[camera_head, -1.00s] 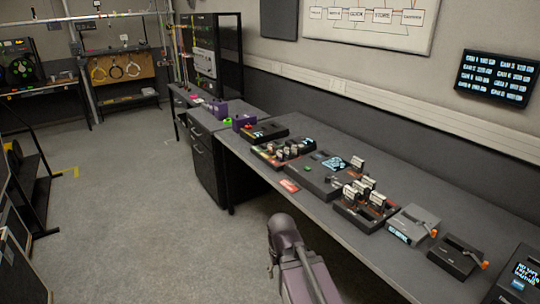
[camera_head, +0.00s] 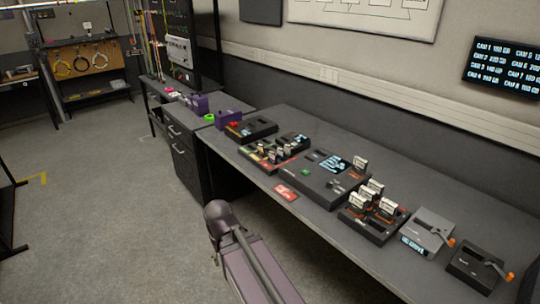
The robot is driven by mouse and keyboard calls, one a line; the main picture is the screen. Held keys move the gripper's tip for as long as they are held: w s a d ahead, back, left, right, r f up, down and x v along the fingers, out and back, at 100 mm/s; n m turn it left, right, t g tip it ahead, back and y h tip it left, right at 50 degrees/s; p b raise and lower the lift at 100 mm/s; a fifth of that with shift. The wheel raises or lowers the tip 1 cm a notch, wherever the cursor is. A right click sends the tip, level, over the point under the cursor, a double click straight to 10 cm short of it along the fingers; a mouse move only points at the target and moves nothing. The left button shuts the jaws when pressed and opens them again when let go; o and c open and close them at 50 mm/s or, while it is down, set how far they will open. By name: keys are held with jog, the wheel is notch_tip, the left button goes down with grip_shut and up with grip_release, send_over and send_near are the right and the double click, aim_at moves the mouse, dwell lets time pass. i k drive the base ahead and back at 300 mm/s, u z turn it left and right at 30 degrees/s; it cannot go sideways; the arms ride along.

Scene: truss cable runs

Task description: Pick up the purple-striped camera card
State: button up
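Several small cards stand upright on the long grey bench, some in a dark slotted tray (camera_head: 366,228) and some in a farther dark tray (camera_head: 272,155). One card (camera_head: 360,163) stands alone at the right end of a wide dark console (camera_head: 323,176). The cards look pale with dark parts; they are too small for me to tell which has a purple stripe. My arm (camera_head: 245,255) reaches up from the lower edge, left of the bench. Its gripper fingers do not show.
A red flat item (camera_head: 286,191) lies near the bench's front edge. Grey (camera_head: 428,233) and black (camera_head: 475,264) devices with orange-tipped levers stand on the right. Purple boxes (camera_head: 228,117) and a dark device (camera_head: 250,130) are at the far end. The floor (camera_head: 110,210) on the left is clear.

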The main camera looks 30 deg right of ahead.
aim_at(272, 157)
jog(key=z, duration=0.25)
jog(key=i, duration=0.65)
jog(key=z, duration=0.9)
jog(key=i, duration=0.45)
jog(key=z, duration=0.25)
